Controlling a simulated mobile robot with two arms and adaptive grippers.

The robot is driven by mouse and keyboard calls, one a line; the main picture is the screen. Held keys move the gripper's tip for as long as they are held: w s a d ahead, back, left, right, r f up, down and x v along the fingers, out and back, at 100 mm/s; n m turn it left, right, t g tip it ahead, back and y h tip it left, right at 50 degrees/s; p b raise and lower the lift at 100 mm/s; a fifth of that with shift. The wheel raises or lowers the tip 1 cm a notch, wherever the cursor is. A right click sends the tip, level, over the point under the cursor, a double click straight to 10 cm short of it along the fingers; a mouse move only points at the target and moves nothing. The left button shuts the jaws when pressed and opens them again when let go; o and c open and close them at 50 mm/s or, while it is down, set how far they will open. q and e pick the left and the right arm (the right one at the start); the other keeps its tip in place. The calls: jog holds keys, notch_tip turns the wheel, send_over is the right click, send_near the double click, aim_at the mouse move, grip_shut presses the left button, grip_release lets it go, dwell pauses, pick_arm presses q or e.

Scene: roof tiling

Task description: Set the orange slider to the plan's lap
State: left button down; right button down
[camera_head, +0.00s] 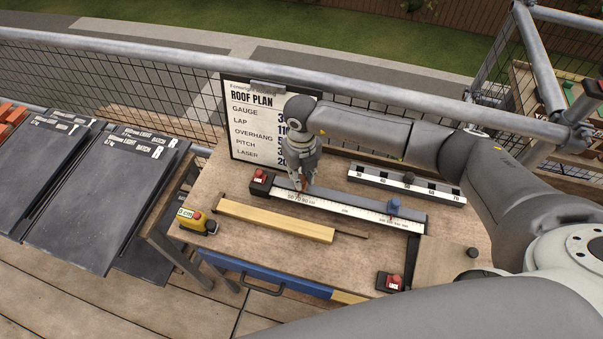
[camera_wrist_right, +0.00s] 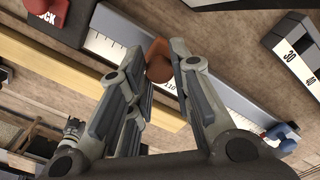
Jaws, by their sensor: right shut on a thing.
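The orange slider (camera_head: 304,182) sits on the white scale rail (camera_head: 345,209) near its left end; it also shows in the right wrist view (camera_wrist_right: 158,62). My right gripper (camera_head: 302,183) points down over the rail, its fingers shut on the orange slider. In the wrist view a printed 110 shows beside the slider; the exact reading is hidden by the fingers. The roof plan board (camera_head: 256,137) stands behind; its lap line begins with 11, and my arm covers its right edge. My left gripper is not in view.
A blue slider (camera_head: 393,206) sits farther right on the rail. Red lock buttons (camera_head: 259,176) (camera_head: 395,282) stand at the rail's left end and near the front right. A yellow bar (camera_head: 275,220), a yellow device (camera_head: 197,222) and a black-and-white gauge (camera_head: 406,186) lie nearby. Dark slates (camera_head: 100,200) are stacked left.

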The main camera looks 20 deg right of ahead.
jog(key=shift+d, duration=0.1)
jog(key=s+d, duration=0.2)
jog(key=d, duration=0.1)
jog(key=shift+s+d+p, duration=0.2)
jog(key=shift+d+p, duration=0.1)
jog(key=shift+p, duration=0.05)
jog(key=c, duration=1.3)
grip_release()
jog(key=shift+s+d, duration=0.1)
jog(key=shift+o, duration=0.2)
